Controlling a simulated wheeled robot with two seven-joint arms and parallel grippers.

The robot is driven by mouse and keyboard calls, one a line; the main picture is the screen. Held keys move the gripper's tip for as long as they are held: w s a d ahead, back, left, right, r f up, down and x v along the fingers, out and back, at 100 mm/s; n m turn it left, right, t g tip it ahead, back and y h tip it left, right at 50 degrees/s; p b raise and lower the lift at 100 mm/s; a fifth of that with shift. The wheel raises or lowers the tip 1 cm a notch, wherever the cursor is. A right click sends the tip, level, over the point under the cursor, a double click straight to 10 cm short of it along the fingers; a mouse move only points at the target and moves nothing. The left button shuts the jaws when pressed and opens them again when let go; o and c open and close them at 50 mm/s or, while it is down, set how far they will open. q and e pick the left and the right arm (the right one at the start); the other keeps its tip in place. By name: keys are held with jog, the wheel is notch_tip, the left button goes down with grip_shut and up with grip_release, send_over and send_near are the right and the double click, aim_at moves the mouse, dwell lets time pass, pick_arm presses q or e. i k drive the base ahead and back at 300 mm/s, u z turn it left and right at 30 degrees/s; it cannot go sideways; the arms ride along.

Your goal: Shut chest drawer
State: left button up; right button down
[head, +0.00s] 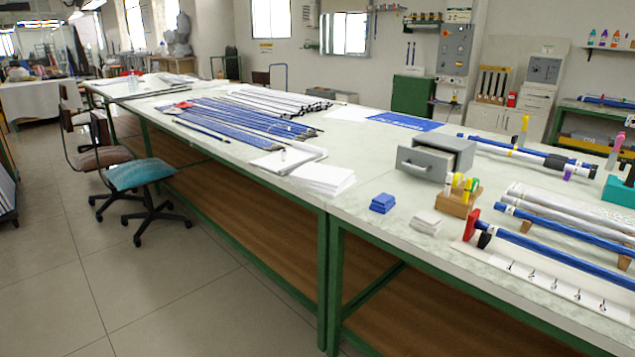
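A small grey chest (452,142) stands on the right part of the long white worktable. Its drawer (416,164) is pulled out toward the front left, and a light handle shows on the drawer's front. A gap with part of the drawer's inside shows between the drawer front and the chest body. What lies inside the drawer is too small to tell. Neither of my grippers is in view.
A wooden block with coloured tools (458,203) stands just in front of the chest. Blue pads (383,203) and white pads (426,222) lie nearby. Rods lie to the right, and a bundle of blue rods (225,118) lies left. Chairs (140,174) stand at the left.

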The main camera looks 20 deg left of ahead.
aim_at(426, 163)
jog(key=u, duration=1.35)
jog(key=i, duration=1.5)
jog(key=z, duration=0.5)
